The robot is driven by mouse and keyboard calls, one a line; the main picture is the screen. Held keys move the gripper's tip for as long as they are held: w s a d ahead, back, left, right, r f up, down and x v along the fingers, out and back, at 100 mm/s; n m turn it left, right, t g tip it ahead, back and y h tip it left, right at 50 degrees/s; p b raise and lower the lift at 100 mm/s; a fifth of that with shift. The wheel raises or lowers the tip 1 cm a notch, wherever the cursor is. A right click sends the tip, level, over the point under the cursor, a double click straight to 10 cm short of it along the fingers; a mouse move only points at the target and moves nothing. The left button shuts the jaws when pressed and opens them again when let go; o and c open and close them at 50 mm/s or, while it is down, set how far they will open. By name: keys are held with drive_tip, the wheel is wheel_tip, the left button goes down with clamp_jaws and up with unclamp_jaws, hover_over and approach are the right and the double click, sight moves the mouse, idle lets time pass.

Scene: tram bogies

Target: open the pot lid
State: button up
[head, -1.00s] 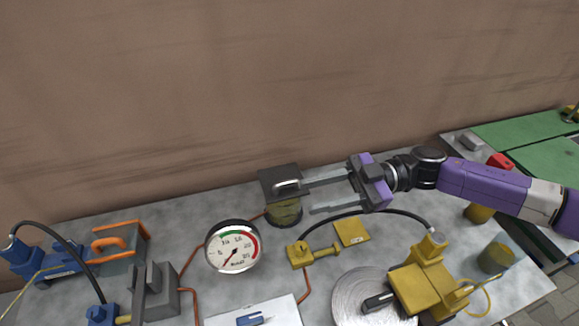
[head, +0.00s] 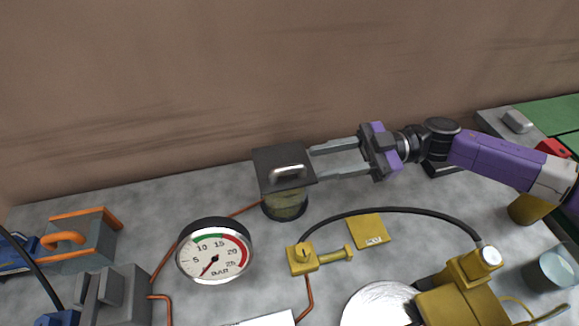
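The pot (head: 286,206) is a squat yellowish vessel standing near the back of the grey bench. Its dark square lid (head: 268,158) lies over its top, with a silver bar handle (head: 288,172) on it. My gripper (head: 315,164) reaches in from the right. Its two long grey fingers are apart, with nothing seen between them. The fingertips are at the lid's right edge, to the right of the handle. I cannot tell whether they touch the lid.
A pressure gauge (head: 215,251) stands left of the pot. A yellow valve block (head: 303,259) and a black hose (head: 392,210) lie in front and to the right. A yellow plate (head: 367,231) lies flat. Blue and orange equipment (head: 83,240) stands left. The brown wall (head: 200,80) rises behind.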

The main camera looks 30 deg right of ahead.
sight(288, 166)
drive_tip(key=shift+x, duration=3.85)
drive_tip(key=shift+f, duration=0.2)
drive_tip(key=shift+c, duration=0.2)
clamp_jaws()
drive_tip(key=shift+w, duration=0.1)
drive_tip(key=shift+d, duration=0.1)
